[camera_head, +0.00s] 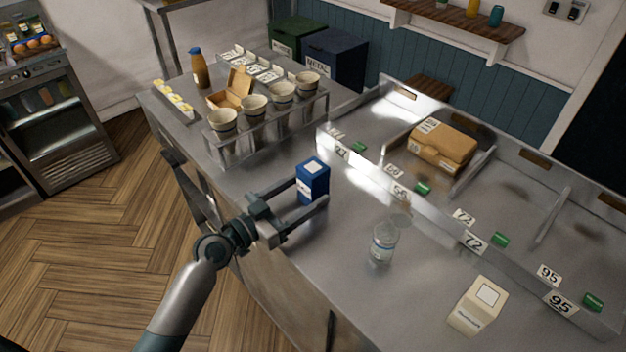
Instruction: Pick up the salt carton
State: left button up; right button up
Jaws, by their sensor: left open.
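A blue carton (312,180) with a pale top label stands upright on the steel counter (345,265); it looks like the salt carton, though its print is too small to read. My left gripper (311,193) reaches in from the lower left. Its two fingers are open, one on each side of the blue carton. I cannot tell whether either finger touches it. A cream carton (478,306) is farther right on the counter. My right gripper is not in view.
A clear jar (383,243) stands right of the blue carton. A rack of cups (254,107) is behind left, with a brown bottle (198,68) beyond. A divided steel tray with numbered tags holds a cardboard box (443,146). The counter between jar and blue carton is clear.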

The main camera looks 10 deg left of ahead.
aim_at(304, 192)
pick_arm(q)
jog(key=shift+p+x, duration=0.45)
jog(key=shift+x, duration=1.05)
jog(key=c, duration=1.2)
